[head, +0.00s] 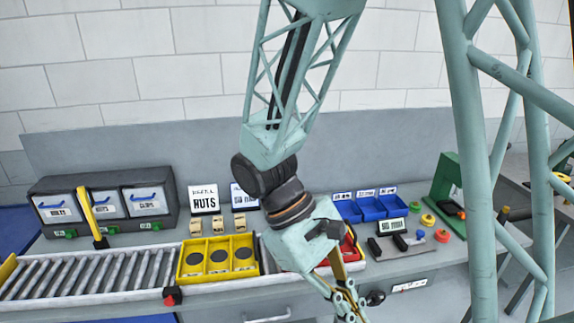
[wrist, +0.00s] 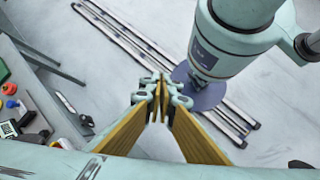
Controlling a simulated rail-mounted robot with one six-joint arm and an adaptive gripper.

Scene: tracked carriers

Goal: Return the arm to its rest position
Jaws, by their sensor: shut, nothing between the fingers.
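My arm hangs down in the middle of the head view, in front of the workbench. My gripper (head: 345,298) points down at the bottom edge of that view, by the bench's front edge, and its tips are cut off. In the wrist view my gripper (wrist: 160,84) shows its yellow-padded fingers closed together with nothing between them. Below it there is grey floor.
A roller conveyor (head: 85,277) carries a yellow three-compartment tray (head: 181,276). A red tray (head: 358,262) is partly hidden behind my arm. Blue bins (head: 370,208) and a green press (head: 446,178) stand to the right. Floor rails (wrist: 125,40) cross the wrist view.

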